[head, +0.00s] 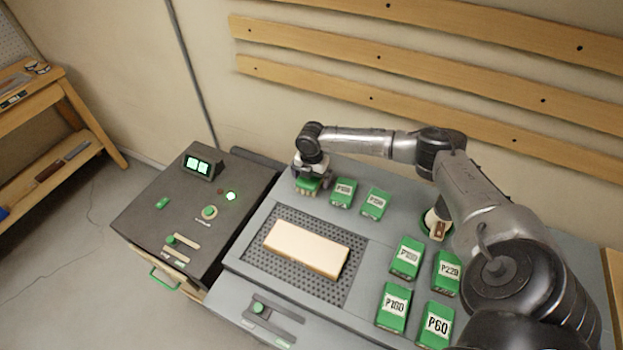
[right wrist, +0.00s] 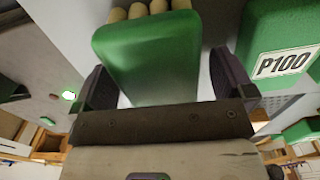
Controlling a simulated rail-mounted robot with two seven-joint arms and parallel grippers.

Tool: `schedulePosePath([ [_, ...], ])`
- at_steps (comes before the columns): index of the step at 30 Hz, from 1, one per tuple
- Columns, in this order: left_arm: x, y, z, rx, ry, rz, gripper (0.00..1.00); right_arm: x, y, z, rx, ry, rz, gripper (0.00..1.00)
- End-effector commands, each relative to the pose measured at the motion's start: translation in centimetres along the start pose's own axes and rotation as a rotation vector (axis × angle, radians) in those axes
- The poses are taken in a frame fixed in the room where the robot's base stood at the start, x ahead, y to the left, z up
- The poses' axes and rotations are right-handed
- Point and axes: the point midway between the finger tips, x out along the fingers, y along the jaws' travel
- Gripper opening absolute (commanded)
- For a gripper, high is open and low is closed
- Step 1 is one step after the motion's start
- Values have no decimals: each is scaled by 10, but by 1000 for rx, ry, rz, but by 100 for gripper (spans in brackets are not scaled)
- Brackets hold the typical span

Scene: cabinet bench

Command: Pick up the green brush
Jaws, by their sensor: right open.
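The green brush (head: 307,186) stands at the back left of the grey bench top, just under my right gripper (head: 310,172). In the right wrist view the brush (right wrist: 150,55) shows as a green block with several tan rounded tufts along its far edge. It lies between the two dark fingers of my right gripper (right wrist: 166,80). The fingers are open, with a gap visible on each side of the brush. The lower part of the brush is hidden by the gripper body in the wrist view. My left gripper is not in view.
A green P100 block (right wrist: 284,62) stands close to the right finger. Several labelled green blocks fill the bench's right side. A pale wooden board (head: 306,248) lies on a perforated mat (head: 345,285). A dark control box (head: 165,205) adjoins the bench at left; a wall is behind.

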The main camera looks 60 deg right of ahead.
Motion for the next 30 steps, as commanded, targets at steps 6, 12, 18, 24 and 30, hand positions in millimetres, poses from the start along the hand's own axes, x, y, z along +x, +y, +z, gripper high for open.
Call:
schedulePosePath([
  [6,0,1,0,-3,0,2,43,-1,0,0,0,0,0,90],
  [12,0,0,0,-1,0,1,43,-1,0,0,0,0,0,71],
  [18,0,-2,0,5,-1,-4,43,-1,0,0,0,0,0,52],
  [24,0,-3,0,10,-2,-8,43,-1,0,0,0,0,1,43],
  [30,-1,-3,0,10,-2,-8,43,-4,0,0,0,0,2,43],
])
